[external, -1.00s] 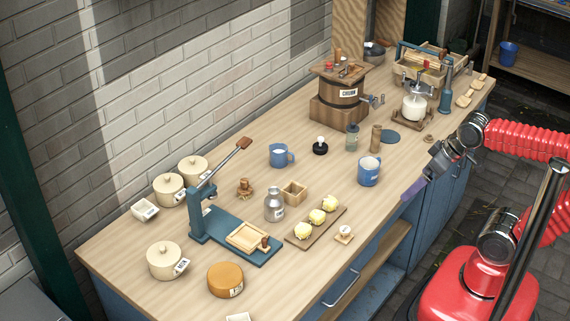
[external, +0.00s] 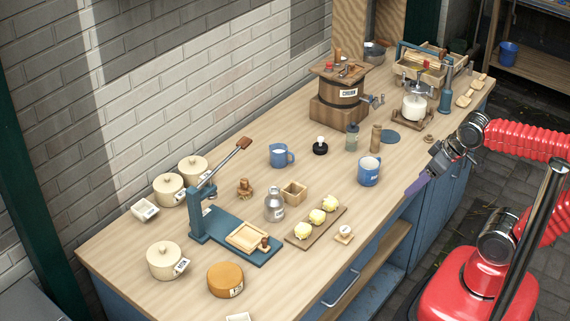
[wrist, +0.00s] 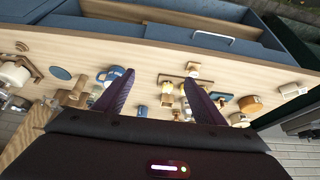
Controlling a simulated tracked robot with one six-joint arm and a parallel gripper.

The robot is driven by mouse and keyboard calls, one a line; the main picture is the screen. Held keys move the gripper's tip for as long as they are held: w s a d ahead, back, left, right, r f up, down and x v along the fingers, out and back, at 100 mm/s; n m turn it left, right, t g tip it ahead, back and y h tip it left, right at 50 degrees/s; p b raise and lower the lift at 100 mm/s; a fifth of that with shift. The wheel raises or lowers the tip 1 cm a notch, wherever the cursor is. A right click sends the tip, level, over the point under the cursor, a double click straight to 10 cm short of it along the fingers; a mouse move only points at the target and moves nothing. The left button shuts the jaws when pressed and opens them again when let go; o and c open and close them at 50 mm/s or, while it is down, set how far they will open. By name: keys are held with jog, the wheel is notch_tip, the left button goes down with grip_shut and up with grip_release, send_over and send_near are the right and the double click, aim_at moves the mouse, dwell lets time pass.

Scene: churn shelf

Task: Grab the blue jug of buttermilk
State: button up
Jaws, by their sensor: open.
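Two blue jugs with pale contents stand upright on the wooden counter. The nearer jug (external: 369,173) has a white label, too small to read, and stands near the front edge. The other jug (external: 277,157) is farther back, to the left. My gripper (external: 412,190) is open and empty, just off the counter's front edge, to the right of and apart from the nearer jug. In the wrist view, my open fingers (wrist: 158,77) show dark purple, and a blue jug (wrist: 109,77) is beside the left fingertip. A smaller blue shape (wrist: 143,111) shows lower between the fingers.
A board (external: 301,239) with yellow butter lumps lies left of the nearer jug. A wooden cylinder (external: 376,137), a glass jar (external: 352,139) and a blue disc (external: 390,136) are behind it. A wooden churn (external: 336,105) stands at the back.

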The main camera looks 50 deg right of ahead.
jog(key=shift+c, duration=1)
jog(key=w+d+f+n+g, duration=0.1)
jog(key=w+f, duration=0.2)
jog(key=w, duration=0.9)
jog(key=w+d+f+g, duration=0.1)
jog(key=w+f, duration=0.2)
jog(key=w, duration=0.9)
jog(key=w+d+f+n, duration=0.1)
jog(key=w+f, duration=0.2)
jog(key=w, duration=0.8)
jog(key=w+d+r+n+t+h, duration=0.1)
jog(key=w+r, duration=0.3)
jog(key=w, duration=0.4)
jog(key=shift+w+r, duration=0.25)
jog(key=shift+w, duration=0.15)
